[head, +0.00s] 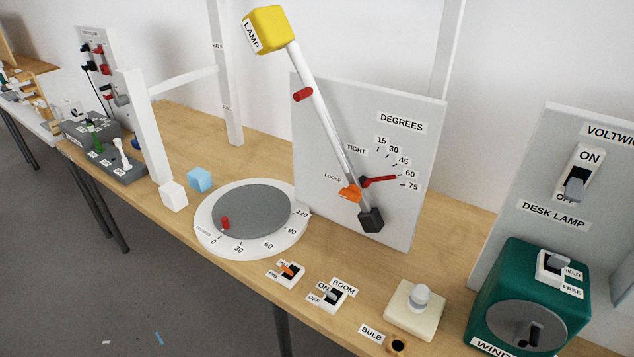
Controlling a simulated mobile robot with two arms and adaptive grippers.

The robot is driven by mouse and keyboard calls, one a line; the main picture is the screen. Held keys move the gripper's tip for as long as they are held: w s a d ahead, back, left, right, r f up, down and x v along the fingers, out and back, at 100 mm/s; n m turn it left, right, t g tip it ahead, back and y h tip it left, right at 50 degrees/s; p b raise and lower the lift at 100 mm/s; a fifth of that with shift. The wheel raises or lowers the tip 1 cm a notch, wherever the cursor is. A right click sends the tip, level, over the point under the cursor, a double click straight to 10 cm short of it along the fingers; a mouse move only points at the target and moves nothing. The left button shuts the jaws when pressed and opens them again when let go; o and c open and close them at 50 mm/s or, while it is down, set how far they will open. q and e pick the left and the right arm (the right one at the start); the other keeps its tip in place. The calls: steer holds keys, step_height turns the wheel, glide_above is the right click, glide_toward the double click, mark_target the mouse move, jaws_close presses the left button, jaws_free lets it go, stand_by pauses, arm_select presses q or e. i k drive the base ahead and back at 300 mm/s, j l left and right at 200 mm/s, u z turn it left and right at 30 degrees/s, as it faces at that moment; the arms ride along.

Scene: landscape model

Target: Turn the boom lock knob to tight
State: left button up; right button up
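The orange boom lock knob (349,194) sits low on the white boom (325,108), in front of the grey degrees panel (420,190). The LOOSE label (333,179) is just up and left of the knob. The TIGHT label (356,150) is higher, right beside the boom. The knob lies nearer LOOSE, but its exact pointing is too small to tell. The boom leans up and left to a yellow lamp head (270,29), with a red peg (303,94) partway along. A red pointer (380,180) lies near the 60 mark. Neither gripper is in view.
A round turntable (255,208) stands left of the panel. Small switches (287,272) and a bulb base (415,308) line the front of the wooden table. A green winch box (527,300) stands at the right. Two small cubes (173,195) sit at the left.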

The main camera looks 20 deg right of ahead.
mark_target(351, 192)
steer(key=z, duration=0.9)
steer(key=j, duration=0.05)
